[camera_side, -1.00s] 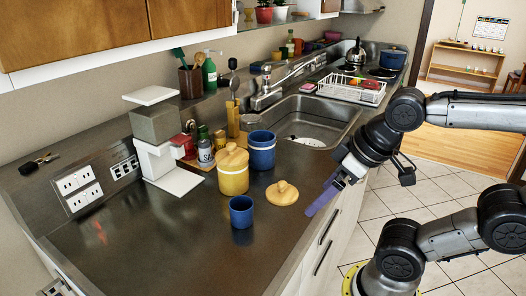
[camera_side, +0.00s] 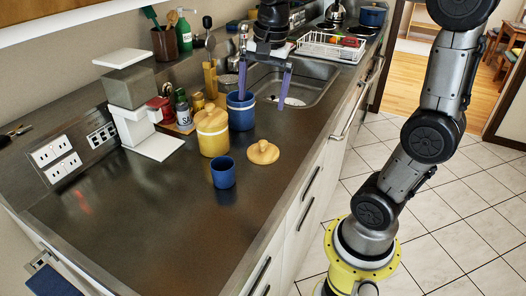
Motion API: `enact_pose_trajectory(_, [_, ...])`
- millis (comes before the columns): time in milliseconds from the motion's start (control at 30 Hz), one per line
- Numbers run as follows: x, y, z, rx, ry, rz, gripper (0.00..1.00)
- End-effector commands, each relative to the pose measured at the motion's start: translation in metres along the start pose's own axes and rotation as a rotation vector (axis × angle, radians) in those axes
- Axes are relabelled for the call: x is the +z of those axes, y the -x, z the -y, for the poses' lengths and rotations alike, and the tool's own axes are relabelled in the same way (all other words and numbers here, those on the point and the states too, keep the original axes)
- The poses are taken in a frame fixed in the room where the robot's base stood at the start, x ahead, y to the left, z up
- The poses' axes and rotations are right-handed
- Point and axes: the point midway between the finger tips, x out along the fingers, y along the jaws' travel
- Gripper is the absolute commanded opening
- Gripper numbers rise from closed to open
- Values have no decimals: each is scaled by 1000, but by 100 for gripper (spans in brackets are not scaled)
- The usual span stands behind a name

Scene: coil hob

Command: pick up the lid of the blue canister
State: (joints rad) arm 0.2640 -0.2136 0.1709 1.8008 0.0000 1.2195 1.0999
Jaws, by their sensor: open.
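The blue canister (camera_side: 241,116) with a white band stands upright and open-topped on the counter, in front of the sink. A round tan wooden lid with a knob (camera_side: 263,152) lies on the counter to its front right, apart from it. A yellow canister (camera_side: 212,138) with a similar lid on top stands to the left of the blue one. My gripper (camera_side: 261,104) points down with its two purple fingers apart and nothing between them. It is above and behind the loose lid in the picture. The left fingertip overlaps the blue canister's rim; I cannot tell if they touch.
A small blue cup (camera_side: 223,173) stands in front of the yellow canister. The sink (camera_side: 308,82) and a white dish rack (camera_side: 325,46) lie behind. A white appliance (camera_side: 133,125) is at the left. The front counter is clear.

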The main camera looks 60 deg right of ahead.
Motion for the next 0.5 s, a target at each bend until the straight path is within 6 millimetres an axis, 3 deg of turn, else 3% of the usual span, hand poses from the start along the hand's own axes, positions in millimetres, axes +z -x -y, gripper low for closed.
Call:
enact_pose_trajectory(100, [-36, -25, 14, 76, -123, 26, 100])
enact_pose_trajectory(200, [-56, -44, 16, 116, -165, 42, 100])
enact_pose_trajectory(333, [-67, -61, 10, 154, -198, 60, 100])
enact_pose_trajectory(500, [-67, -80, 5, 159, -204, 62, 100])
